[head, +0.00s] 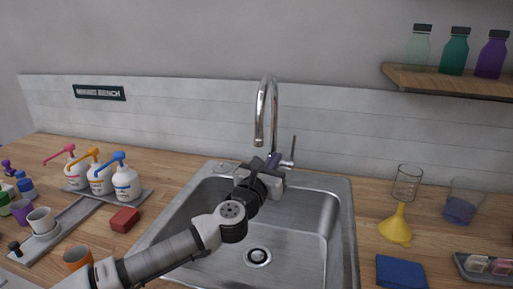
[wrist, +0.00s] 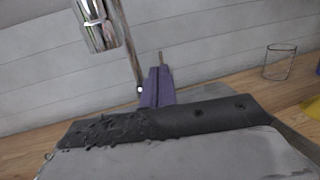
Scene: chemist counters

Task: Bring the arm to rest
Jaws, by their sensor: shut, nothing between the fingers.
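My arm (head: 165,257) reaches from the lower left across the steel sink (head: 338,215). My gripper (head: 273,160) is over the back of the sink, close to the foot of the chrome tap (head: 261,108). In the wrist view its purple fingers (wrist: 157,77) are together with nothing between them. The tap's spout (wrist: 98,28) hangs at the upper left there, and its stem runs down behind the fingers. The tap lever (head: 292,152) stands just right of the fingers in the head view. I cannot tell whether the fingers touch the tap.
Left of the sink are pump bottles (head: 126,184), a red block (head: 125,220) and an orange cup (head: 77,258). Right are a glass beaker (head: 407,183), a yellow funnel (head: 396,228) and a blue cloth-like item (head: 401,272). A shelf (head: 450,83) with bottles hangs upper right.

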